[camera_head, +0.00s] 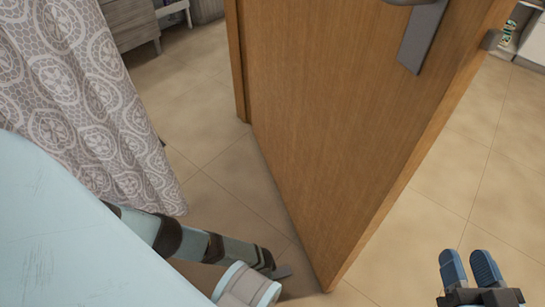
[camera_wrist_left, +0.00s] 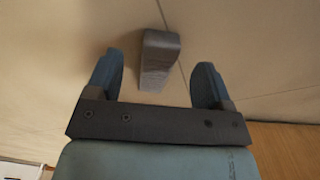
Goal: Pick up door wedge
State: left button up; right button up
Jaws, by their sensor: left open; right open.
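The door wedge (camera_wrist_left: 158,62) is a dark grey, tapered block on the tiled floor in the left wrist view. My left gripper (camera_wrist_left: 159,58) is open, with one blue finger on each side of the wedge and visible gaps between. I cannot tell how far above the floor the fingers are. In the head view, a small grey piece (camera_head: 283,271) shows beside the door's foot at the end of my left arm; it may be the wedge. My left fingers are hidden there. My right gripper (camera_head: 466,254) is open and empty over the floor at the lower right.
A wooden door (camera_head: 335,120) with a metal handle plate (camera_head: 422,38) stands between my arms. A patterned curtain (camera_head: 85,95) hangs at the left. A grey wooden cabinet (camera_head: 132,22) is at the back left. Tiled floor (camera_head: 450,165) is clear right of the door.

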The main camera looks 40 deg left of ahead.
pick_arm(q)
notch_tip(320, 180, down, 4)
jog(key=b, duration=0.2)
jog(key=shift+a+f+b, duration=0.1)
jog(key=shift+a+b, duration=0.05)
jog(key=shift+b, duration=0.2)
jog(key=shift+f, duration=0.15)
pick_arm(e)
jog(key=shift+w+d+r+n+t+y, duration=0.1)
jog(key=shift+w+d+n+t+y, duration=0.1)
jog(key=shift+w+d+n+t, duration=0.3)
jog(key=shift+w+d+r+n+t+y, duration=0.1)
jog(key=shift+w+n+y, duration=0.15)
jog(key=shift+n, duration=0.45)
pick_arm(q)
jog(key=c, duration=1)
jog(key=shift+r, duration=0.2)
pick_arm(e)
jog(key=shift+r, duration=0.1)
